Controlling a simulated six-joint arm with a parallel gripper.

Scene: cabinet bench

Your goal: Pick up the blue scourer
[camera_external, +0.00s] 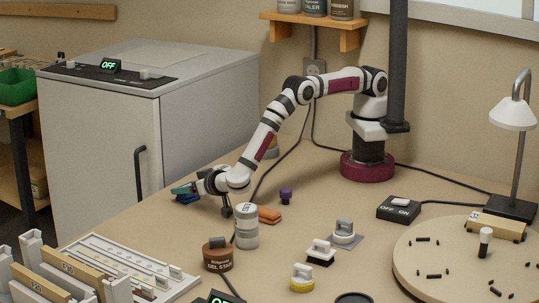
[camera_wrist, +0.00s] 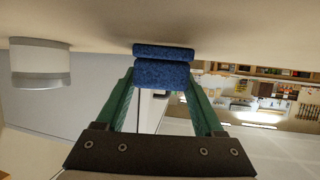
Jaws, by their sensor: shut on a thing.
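The blue scourer (camera_external: 187,199) is at the bench's left edge, near the cabinet, partly hidden by my gripper (camera_external: 182,190). In the wrist view the scourer (camera_wrist: 162,74) is textured dark blue, with a narrow gap or groove between its two visible parts. The green fingers of my gripper (camera_wrist: 163,82) are closed on its sides near the tips. The scourer is at or very near the bench surface (camera_wrist: 100,25); I cannot tell whether it touches.
A white-and-grey jar (camera_external: 246,227) stands near my wrist, with an orange block (camera_external: 269,215) and a purple knob-like piece (camera_external: 286,195) beyond it. The white cabinet (camera_external: 100,150) is at left.

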